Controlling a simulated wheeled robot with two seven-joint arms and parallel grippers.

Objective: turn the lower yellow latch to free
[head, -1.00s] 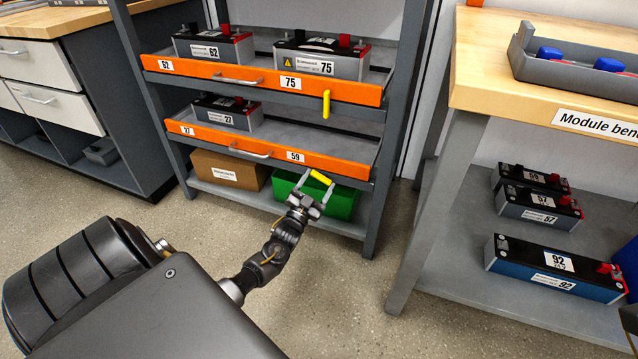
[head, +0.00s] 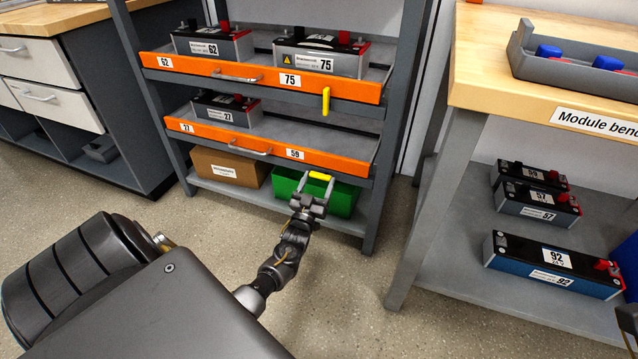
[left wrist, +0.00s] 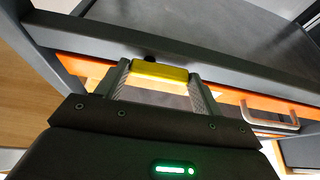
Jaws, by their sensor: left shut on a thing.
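The lower yellow latch (head: 320,176) is at the right part of the lower orange shelf front, near its bottom edge. It lies nearly level in the head view. My left gripper (head: 319,182) is shut on it, one finger at each end. In the left wrist view the latch (left wrist: 160,72) sits between the two fingertips of my left gripper (left wrist: 160,76). The upper yellow latch (head: 326,101) hangs straight down on the upper shelf front.
The lower shelf front (head: 225,138) has a metal handle (head: 249,147) left of my gripper. A green bin (head: 342,199) and a cardboard box (head: 229,169) stand below it. The module bench (head: 545,75) is at the right. Open floor lies in front of the rack.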

